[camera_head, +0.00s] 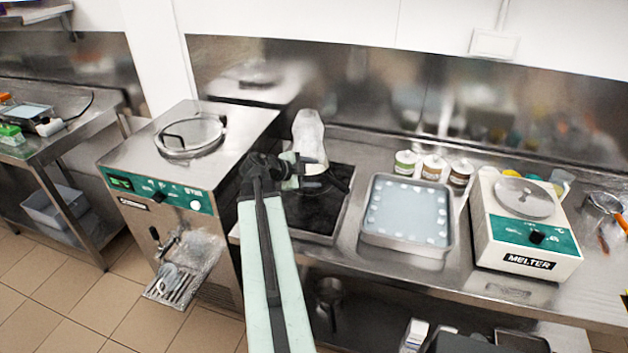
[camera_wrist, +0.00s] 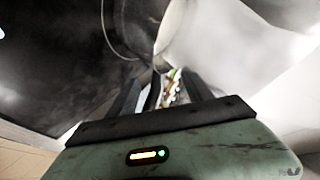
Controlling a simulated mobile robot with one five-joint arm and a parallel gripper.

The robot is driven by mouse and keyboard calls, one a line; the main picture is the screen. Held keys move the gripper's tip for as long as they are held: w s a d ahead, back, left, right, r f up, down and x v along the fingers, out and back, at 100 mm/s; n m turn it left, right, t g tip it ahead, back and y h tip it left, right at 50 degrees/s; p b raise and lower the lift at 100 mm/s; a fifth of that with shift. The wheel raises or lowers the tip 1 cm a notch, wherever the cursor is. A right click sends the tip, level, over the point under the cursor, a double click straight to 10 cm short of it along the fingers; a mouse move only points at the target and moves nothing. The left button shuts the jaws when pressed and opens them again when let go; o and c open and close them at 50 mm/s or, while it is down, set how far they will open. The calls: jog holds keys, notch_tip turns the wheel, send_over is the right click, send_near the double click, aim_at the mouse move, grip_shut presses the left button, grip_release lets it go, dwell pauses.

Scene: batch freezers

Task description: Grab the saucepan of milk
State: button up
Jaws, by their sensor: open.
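My gripper (camera_head: 316,172) is over the black cooktop (camera_head: 316,218) in the head view, with its jaws apart and nothing clearly held. A pale, translucent rounded vessel (camera_head: 309,135) stands just behind it at the back of the counter. I cannot make out a saucepan of milk for certain, as my arm and gripper cover part of the cooktop. In the wrist view, my open fingers (camera_wrist: 172,88) point toward a blurred whitish rounded shape (camera_wrist: 195,35). A dark surface fills the left. I cannot tell whether the fingers touch the shape.
A batch freezer (camera_head: 160,192) stands left of the cooktop. A metal tray (camera_head: 405,244), several small jars (camera_head: 432,168) and a melter (camera_head: 526,262) are to the right. A dark pan (camera_head: 329,291) sits on the shelf below. Tiled floor is clear at the lower left.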

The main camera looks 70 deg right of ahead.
aim_at(321, 174)
jog(key=b+x, duration=0.2)
jog(key=x, duration=0.3)
jog(key=shift+w+d+f+b, duration=0.1)
jog(key=shift+w+f+b, duration=0.1)
jog(key=shift+w+b, duration=0.25)
jog(key=shift+s+d, duration=0.1)
jog(key=shift+d, duration=0.05)
jog(key=shift+r, duration=0.1)
jog(key=shift+c, duration=0.6)
grip_shut()
